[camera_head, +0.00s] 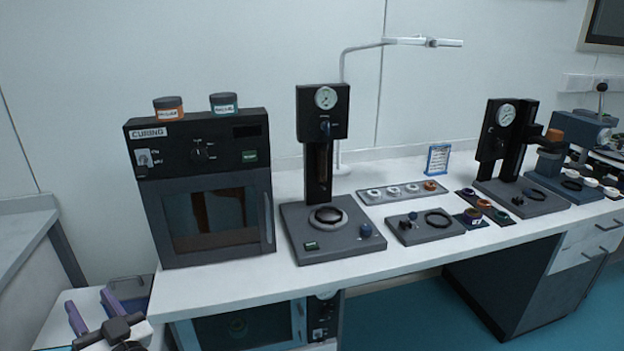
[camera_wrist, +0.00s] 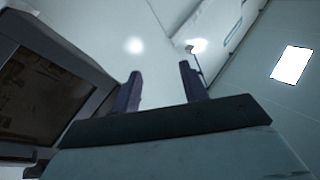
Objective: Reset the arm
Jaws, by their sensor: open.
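My gripper (camera_head: 94,312) is at the lower left of the head view, left of the bench and low, near its front left corner. In the wrist view my gripper (camera_wrist: 160,86) shows two dark purple-grey fingers standing apart with nothing between them. The fingers point at the pale wall and ceiling area. Only the end of my arm shows in the head view; the rest is out of the picture.
A curing oven (camera_head: 222,213) stands on the white bench (camera_head: 400,262), with two jars on top. Two gauge presses (camera_head: 322,150) (camera_head: 505,145), a tray of rings (camera_head: 402,191) and small parts stand to its right. A side counter (camera_head: 22,232) is at left. Blue floor (camera_head: 400,310) shows below.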

